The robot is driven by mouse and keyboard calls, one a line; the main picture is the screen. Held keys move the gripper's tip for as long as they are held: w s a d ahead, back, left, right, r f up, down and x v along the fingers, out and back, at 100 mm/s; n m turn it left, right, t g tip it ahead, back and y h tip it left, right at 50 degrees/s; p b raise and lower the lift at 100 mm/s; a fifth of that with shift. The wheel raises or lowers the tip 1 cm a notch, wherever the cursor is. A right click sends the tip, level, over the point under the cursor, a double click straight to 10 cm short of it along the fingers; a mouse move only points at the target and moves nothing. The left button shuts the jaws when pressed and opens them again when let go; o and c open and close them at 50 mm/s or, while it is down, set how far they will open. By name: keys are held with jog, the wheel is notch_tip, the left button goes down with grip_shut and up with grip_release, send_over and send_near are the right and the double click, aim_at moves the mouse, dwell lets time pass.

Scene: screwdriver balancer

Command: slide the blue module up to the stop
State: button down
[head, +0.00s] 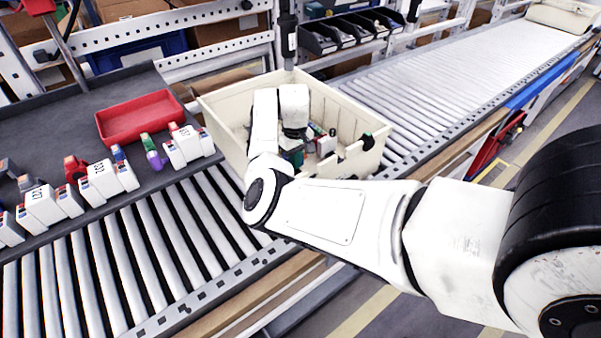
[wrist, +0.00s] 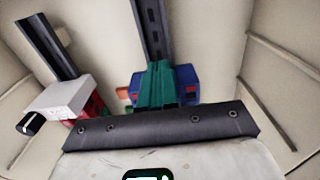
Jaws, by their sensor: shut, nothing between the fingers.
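The blue module (wrist: 182,85) sits at the near end of a dark slotted rail (wrist: 152,28) in the wrist view. My gripper's teal fingers (wrist: 157,86) are shut and empty. They are in front of the module and hide its middle; I cannot tell if they touch it. In the head view my gripper (head: 293,158) reaches down into the cream bin (head: 222,112), and my arm hides much of that area. I cannot make out the stop in either view.
A white, red and green module (wrist: 62,102) sits at a second rail (wrist: 48,48), left in the wrist view. Bin walls surround the gripper. Outside are a red tray (head: 140,118), several white modules (head: 105,180) on a grey shelf, and roller conveyors (head: 130,250).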

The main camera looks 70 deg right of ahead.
jog(key=shift+s+a+p, duration=0.2)
jog(key=shift+s+p, duration=0.1)
jog(key=shift+p, duration=0.4)
dwell(0.4)
jog(key=shift+r, duration=0.2)
jog(key=shift+r+p, duration=0.85)
jog(key=shift+p, duration=0.2)
notch_tip(320, 180, up, 12)
jog(key=p, duration=0.7)
jog(key=shift+s+a+p, duration=0.25)
jog(key=shift+s+p, duration=0.1)
jog(key=shift+p, duration=0.05)
